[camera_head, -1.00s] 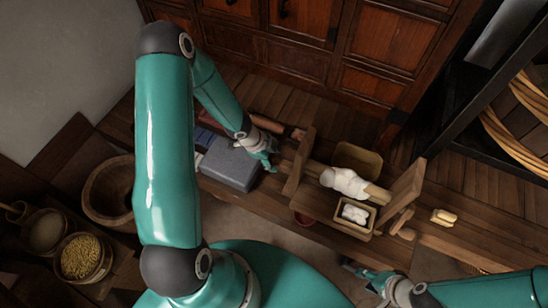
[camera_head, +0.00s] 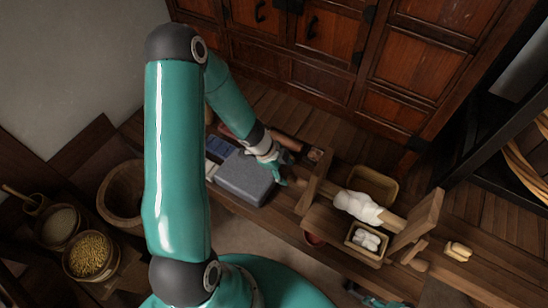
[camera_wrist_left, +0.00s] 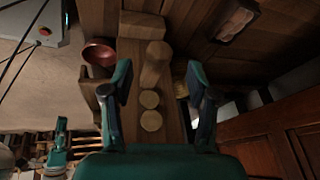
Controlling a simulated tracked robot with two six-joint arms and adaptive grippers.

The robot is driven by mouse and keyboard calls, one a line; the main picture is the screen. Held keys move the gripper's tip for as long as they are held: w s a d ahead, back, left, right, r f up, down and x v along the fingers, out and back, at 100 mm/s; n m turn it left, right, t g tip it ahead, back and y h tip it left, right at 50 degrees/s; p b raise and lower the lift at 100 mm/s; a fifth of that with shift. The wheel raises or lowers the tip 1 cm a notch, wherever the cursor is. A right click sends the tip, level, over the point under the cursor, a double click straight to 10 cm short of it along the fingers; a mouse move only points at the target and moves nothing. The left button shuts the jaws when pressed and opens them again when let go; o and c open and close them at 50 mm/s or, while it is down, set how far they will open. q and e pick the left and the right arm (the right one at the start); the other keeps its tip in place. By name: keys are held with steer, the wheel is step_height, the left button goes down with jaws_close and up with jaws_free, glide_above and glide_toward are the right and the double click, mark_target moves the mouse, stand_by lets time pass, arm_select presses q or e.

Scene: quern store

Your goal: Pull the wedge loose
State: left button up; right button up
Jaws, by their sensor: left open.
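My left gripper (camera_head: 285,175) is open and empty, above the bench between the grey block (camera_head: 245,178) and the wooden frame's left upright (camera_head: 316,180). In the left wrist view, rounded wooden pieces, with two round ends (camera_wrist_left: 150,110) and a longer post (camera_wrist_left: 156,65), lie between the spread fingers; I see no contact. A crossed wooden peg (camera_head: 413,251) sits at the foot of the frame's right upright (camera_head: 426,215). I cannot tell which piece is the wedge. White cloth (camera_head: 357,206) wraps the bar between the uprights. My right gripper (camera_head: 375,299) is mostly cut off at the bottom edge.
A tray with white lumps (camera_head: 366,239) and an empty box (camera_head: 372,186) flank the bar. Cupboards stand behind.

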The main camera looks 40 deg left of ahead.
arm_select(q)
steer(key=v, duration=0.7)
steer(key=shift+s+a+r, duration=0.15)
steer(key=shift+s+r, duration=0.05)
steer(key=shift+r, duration=0.15)
stand_by(0.4)
